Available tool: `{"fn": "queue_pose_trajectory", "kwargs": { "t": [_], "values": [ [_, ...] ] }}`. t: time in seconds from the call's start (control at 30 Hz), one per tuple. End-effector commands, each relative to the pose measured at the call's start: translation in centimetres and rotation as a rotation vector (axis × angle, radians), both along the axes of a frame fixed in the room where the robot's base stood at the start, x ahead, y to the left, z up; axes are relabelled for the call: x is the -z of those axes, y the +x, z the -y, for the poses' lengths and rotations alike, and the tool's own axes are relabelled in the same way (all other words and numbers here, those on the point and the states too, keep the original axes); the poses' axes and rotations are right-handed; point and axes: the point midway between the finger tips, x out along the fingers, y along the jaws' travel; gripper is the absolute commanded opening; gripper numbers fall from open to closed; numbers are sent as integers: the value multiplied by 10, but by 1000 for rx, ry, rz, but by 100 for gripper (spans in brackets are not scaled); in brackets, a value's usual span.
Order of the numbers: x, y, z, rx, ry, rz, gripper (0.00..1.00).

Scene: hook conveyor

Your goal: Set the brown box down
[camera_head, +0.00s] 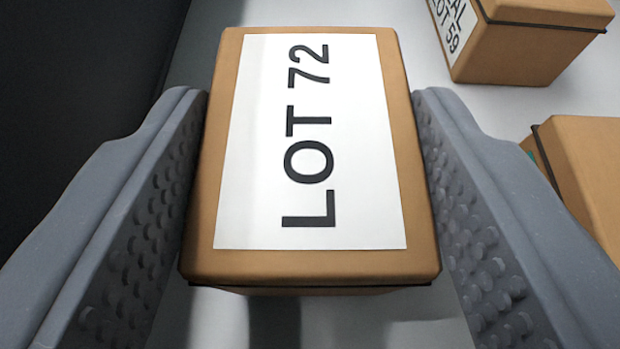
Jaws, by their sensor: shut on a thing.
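The brown box (400,262) is in the middle of the head view, with a white label reading "LOT 72" on its top face. My gripper (312,110) has one grey, studded finger along the box's left side and one along its right side, and it is shut on the box. A pale surface lies below the box, and a dark shadow falls on it under the near edge. I cannot tell from this view whether the box's underside touches that surface; the underside is hidden.
A second brown box (530,50), with a label ending in "LOT 59", stands at the upper right. Another brown box (590,165) is at the right edge, partly behind my right finger. A dark wall or panel (80,70) fills the left. Pale surface (460,120) shows between the boxes.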

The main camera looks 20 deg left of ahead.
Motion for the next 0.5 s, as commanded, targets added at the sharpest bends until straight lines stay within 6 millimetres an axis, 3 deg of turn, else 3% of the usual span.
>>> {"fn": "queue_pose_trajectory", "kwargs": {
  "t": [0.07,0.1,0.17,0.5],
  "values": [
    [0,0,0,0,0,-1,25],
    [0,0,0,0,0,-1,52],
    [0,0,0,0,0,-1,69],
    [-2,-2,0,0,0,-1,72]
  ]
}}
